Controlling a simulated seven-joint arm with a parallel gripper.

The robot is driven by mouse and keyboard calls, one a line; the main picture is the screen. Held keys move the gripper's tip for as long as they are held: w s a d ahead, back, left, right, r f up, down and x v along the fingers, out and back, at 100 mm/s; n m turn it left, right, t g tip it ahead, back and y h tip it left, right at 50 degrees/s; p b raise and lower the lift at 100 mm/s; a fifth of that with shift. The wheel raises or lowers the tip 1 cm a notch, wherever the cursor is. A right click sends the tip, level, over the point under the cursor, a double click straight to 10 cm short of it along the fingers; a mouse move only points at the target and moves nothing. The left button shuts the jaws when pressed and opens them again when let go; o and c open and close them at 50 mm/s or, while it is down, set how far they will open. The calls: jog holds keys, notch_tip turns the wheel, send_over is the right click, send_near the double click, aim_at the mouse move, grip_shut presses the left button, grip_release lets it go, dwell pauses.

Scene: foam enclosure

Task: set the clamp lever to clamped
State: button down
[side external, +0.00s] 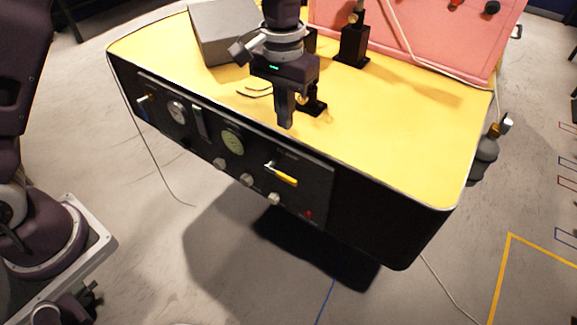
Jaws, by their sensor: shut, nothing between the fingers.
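A lever with a yellow grip (284,178) is on the dark front panel, right of centre. Its grip slants down to the right from a bright metal pivot. I take it as the clamp lever; its label is too small to read. My gripper (286,124) points down at the front edge of the yellow table top, above and a little behind the lever in the picture. Its fingers are shut and empty, apart from the lever.
The black front panel (320,202) also carries dials, several pale knobs (247,180) and a small brass-coloured fitting at far left. A grey box (222,32) and black posts (353,45) stand on the yellow top (420,120). The top's right side is clear.

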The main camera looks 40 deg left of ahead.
aim_at(288, 176)
jog(key=shift+w+d+f, duration=0.15)
jog(key=shift+f, duration=0.25)
jog(key=shift+w+d+f, duration=0.1)
jog(key=shift+d+f, duration=0.05)
jog(key=shift+f, duration=0.2)
notch_tip(288, 176, down, 14)
dwell(0.4)
